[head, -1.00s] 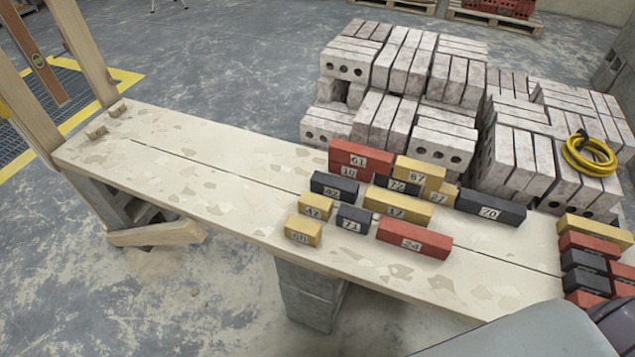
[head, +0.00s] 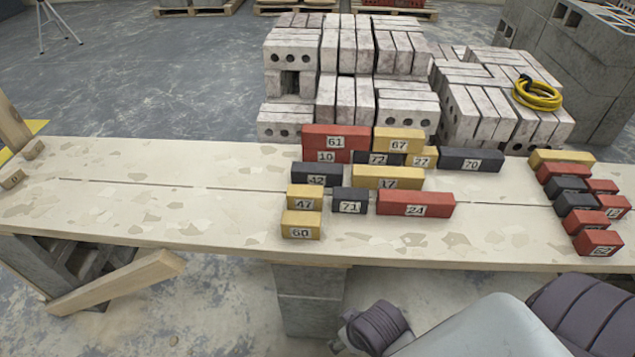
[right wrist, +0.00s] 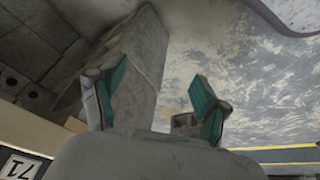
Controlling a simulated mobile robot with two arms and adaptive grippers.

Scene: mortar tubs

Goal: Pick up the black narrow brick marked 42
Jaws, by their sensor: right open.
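The black narrow brick marked 42 (head: 316,174) lies on the pale plank bench (head: 150,200) in the head view, its number facing me. It is in front of the red brick marked 10 (head: 326,156) and behind the yellow brick marked 47 (head: 304,198). The yellow brick marked 17 (head: 388,177) is to its right. My right gripper (right wrist: 155,100) shows in the right wrist view with its two fingers wide apart and nothing between them. It is away from brick 42, which I cannot make out in that view. My left gripper is not in view.
Black bricks 71 (head: 350,201), 72 (head: 378,159) and 70 (head: 470,160) and red brick 24 (head: 415,204) are nearby. More bricks stand at the bench's right end. Grey block stacks (head: 345,60) stand behind. The bench's left part is clear.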

